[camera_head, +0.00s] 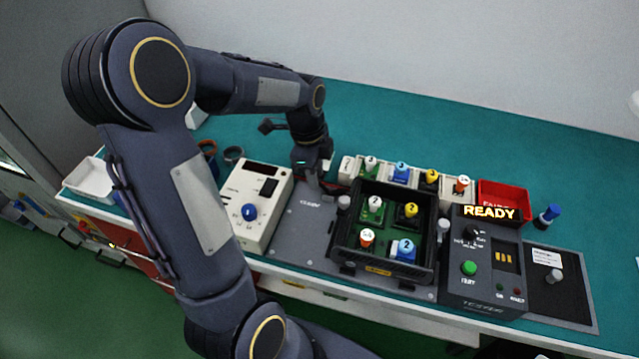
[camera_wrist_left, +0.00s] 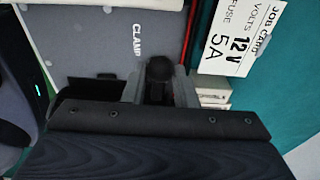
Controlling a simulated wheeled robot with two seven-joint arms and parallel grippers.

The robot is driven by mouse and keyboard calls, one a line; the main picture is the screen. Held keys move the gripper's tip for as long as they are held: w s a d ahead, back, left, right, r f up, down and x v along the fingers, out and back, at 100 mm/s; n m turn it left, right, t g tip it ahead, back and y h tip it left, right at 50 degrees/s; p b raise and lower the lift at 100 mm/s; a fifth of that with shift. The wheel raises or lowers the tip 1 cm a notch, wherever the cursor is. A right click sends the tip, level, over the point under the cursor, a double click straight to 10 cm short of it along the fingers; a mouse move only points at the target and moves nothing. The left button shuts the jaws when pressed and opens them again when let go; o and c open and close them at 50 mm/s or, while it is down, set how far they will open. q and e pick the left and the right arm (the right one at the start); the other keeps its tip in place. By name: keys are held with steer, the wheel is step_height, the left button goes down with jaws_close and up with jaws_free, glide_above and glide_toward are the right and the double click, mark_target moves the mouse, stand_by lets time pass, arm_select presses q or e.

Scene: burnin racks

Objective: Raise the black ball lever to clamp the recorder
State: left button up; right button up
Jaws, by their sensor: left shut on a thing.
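The black ball lever shows in the left wrist view as a dark ball (camera_wrist_left: 160,68) between the two grey fingers of my left gripper (camera_wrist_left: 161,88). The gripper is shut on it. A grey plate (camera_wrist_left: 100,30) beside it is marked CLAMP. In the head view my left gripper (camera_head: 311,180) reaches down to the grey plate (camera_head: 300,230), left of an open black tray-like unit (camera_head: 385,268) holding several numbered, coloured-top pieces. I cannot tell for sure that this unit is the recorder. The lever is hidden there. My right gripper is not in view.
A cream box with a blue knob (camera_head: 262,190) stands left of the plate. A dark box with a green button and a READY sign (camera_head: 485,285) stands right. A red bin (camera_head: 505,196) and a row of numbered pieces stand behind. A job card (camera_wrist_left: 240,40) reads 12V, 5A.

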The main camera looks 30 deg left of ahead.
mark_target(333, 192)
arm_select(q)
steer(key=shift+w+d+r, duration=0.1)
steer(key=shift+d, duration=0.1)
steer(key=shift+w+d+r, duration=0.2)
steer(key=shift+d+r, duration=0.1)
steer(key=shift+d, duration=0.4)
steer(key=shift+w+d+r+p, duration=0.1)
steer(key=shift+d+p, duration=0.1)
steer(key=shift+d, duration=0.15)
steer(key=shift+w+d+p, duration=0.1)
steer(key=shift+d+p, duration=0.05)
steer(key=shift+d, duration=0.2)
jaws_close()
steer(key=shift+w+d, duration=0.15)
steer(key=shift+d, duration=0.3)
steer(key=shift+c, duration=0.4)
jaws_free()
steer(key=o, duration=0.8)
